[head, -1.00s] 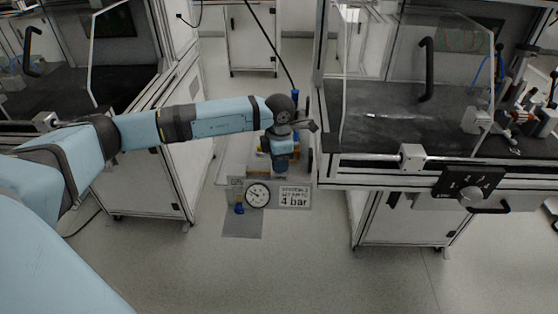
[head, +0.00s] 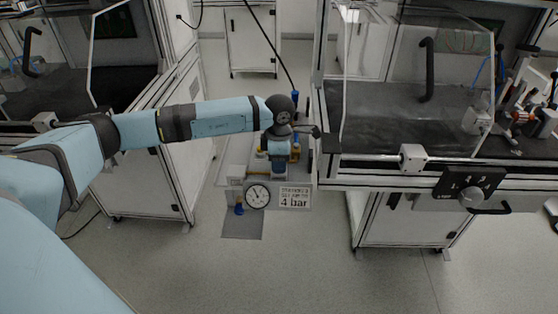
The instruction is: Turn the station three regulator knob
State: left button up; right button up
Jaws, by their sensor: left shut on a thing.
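The station's panel (head: 276,203) stands low in the middle, with a round white pressure gauge (head: 257,196) and a sign (head: 295,197) that reads 4 bar. The gauge's dark needle leans up and to the left. My left gripper (head: 281,171) is just above and behind the panel, at the end of my blue arm. It is shut on the regulator knob, though the wrist hides most of the knob and the fingers. My right gripper is out of view.
A workbench with a dark top (head: 385,122) and clear guard stands close at right. Another cabinet (head: 150,165) is at left. A blue fitting (head: 239,209) hangs left of the gauge, and a black hose (head: 268,38) runs down behind. The floor in front is free.

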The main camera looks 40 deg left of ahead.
pick_arm(q)
jog(key=o, duration=0.9)
notch_tip(320, 180, up, 14)
jog(key=shift+f+p, duration=0.1)
jog(key=shift+p, duration=0.95)
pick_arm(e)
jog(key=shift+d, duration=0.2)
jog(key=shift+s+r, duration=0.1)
